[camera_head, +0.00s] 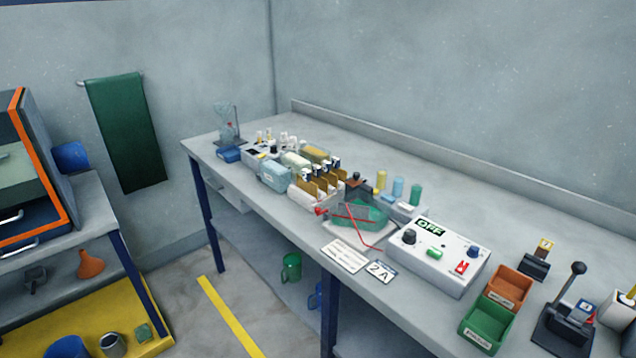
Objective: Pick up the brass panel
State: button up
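Several brass-coloured panels (318,187) stand upright side by side in a white rack (302,199) near the middle of the long bench. Dark clips or tops show above them. A separate small brass-yellow plate (545,245) stands upright in a black holder (534,264) at the right of the bench. I cannot tell which of these is the brass panel named in the task. My gripper is not in view.
A green-tinted clear tank (364,215) with red leads sits right of the rack. A white power box (437,257) reads OFF. An orange bin (509,287), a green bin (487,324) and a black lever (570,302) stand farther right. Bottles crowd the rack's left. Floor (200,320) shows in front.

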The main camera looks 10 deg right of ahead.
aim_at(316, 178)
jog(key=i+j+u, duration=0.25)
jog(key=i, duration=0.15)
jog(key=i+j+u, duration=0.15)
jog(key=i+u, duration=0.15)
jog(key=i, duration=0.15)
jog(key=i+u, duration=0.25)
jog(key=i, duration=0.15)
